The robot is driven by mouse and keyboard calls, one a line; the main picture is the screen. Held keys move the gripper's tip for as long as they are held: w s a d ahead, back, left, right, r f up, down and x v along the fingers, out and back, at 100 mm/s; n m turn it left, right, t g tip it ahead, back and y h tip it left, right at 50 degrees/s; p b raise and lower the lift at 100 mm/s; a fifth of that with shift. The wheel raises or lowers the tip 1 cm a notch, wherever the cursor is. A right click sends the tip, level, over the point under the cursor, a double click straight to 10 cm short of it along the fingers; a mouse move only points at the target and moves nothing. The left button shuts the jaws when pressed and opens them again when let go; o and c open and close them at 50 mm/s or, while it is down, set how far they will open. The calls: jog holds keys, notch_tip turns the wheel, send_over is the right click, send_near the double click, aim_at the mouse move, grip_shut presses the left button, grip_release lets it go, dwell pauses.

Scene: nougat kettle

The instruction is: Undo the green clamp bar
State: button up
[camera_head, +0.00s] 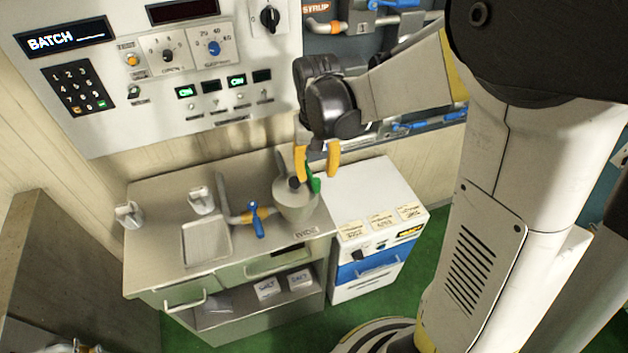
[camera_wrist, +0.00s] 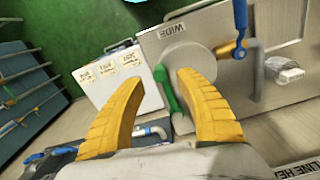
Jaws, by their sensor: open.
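The green clamp bar (camera_head: 313,184) is at the right side of a grey metal kettle (camera_head: 296,204) on the counter. In the wrist view the green bar (camera_wrist: 169,90) runs roughly upright beside the round kettle lid (camera_wrist: 188,62). My gripper (camera_head: 318,160) has yellow fingers and is just above the bar. In the wrist view its fingers (camera_wrist: 159,95) are spread apart, with the bar showing between them. I cannot tell whether a finger touches the bar. Part of the kettle is hidden behind my left finger in the head view.
A pipe with a blue-handled valve (camera_head: 256,222) stands left of the kettle. A white cabinet (camera_head: 385,205) with labels stands to the right. A control panel (camera_head: 95,125) covers the wall behind.

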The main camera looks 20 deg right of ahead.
aim_at(317, 180)
notch_tip(317, 180, down, 4)
jog(key=shift+f+b, duration=0.25)
jog(key=shift+b, duration=0.25)
grip_shut()
jog(key=shift+d, duration=0.1)
